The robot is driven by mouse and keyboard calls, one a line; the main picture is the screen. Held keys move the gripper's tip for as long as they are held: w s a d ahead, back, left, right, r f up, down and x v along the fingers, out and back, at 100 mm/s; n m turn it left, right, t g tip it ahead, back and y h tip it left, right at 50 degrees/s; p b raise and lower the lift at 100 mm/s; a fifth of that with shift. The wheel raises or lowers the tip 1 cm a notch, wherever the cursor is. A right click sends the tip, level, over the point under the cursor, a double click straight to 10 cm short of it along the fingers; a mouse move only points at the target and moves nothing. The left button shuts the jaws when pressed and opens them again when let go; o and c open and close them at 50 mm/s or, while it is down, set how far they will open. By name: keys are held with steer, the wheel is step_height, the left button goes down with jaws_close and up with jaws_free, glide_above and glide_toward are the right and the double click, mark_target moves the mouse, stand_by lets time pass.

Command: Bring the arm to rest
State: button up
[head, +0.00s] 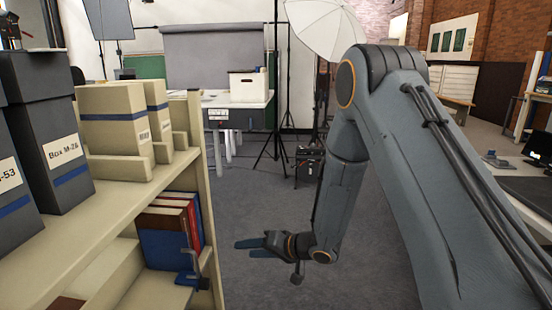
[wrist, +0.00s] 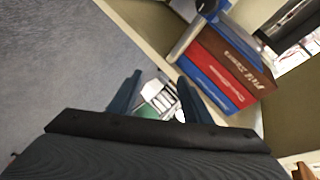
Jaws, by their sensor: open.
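My gripper (head: 251,244) shows in the head view low in the middle, to the right of the shelf unit. Its fingers point left toward the lower shelf, and a gap shows between them. In the wrist view my gripper (wrist: 155,92) is open, with both fingers apart and nothing held between them. My arm comes from the right of the head view, bends at the elbow and hangs down over the carpet.
A cream shelf unit (head: 120,206) stands close on the left, with archival boxes on top. Books (head: 168,232) and a blue bookend (head: 187,278) sit lower. A table (head: 240,104) with a white box (head: 247,86) stands behind. Carpet (head: 262,195) is clear between.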

steer(key=s+d+r+h, duration=0.3)
steer(key=d+r+h, duration=0.2)
steer(key=d+r, duration=0.1)
steer(key=s+d+r+h, duration=0.3)
steer(key=d+r+h, duration=0.1)
steer(key=d+r, duration=0.3)
steer(key=s+d+r+n+g+h+p, duration=0.1)
steer(key=s+d+r+g, duration=0.15)
steer(key=s, duration=1.15)
steer(key=s+d+r+n+g+h, duration=0.15)
steer(key=s+r+g, duration=0.25)
steer(key=s, duration=1)
steer(key=d+r+m+p, duration=0.3)
steer(key=d+r+p, duration=0.7)
steer(key=p, duration=1)
step_height(320, 180, up, 2)
steer(key=shift+r, duration=0.25)
steer(key=shift+s+d+m+t, duration=0.1)
steer(key=shift+m+t, duration=0.15)
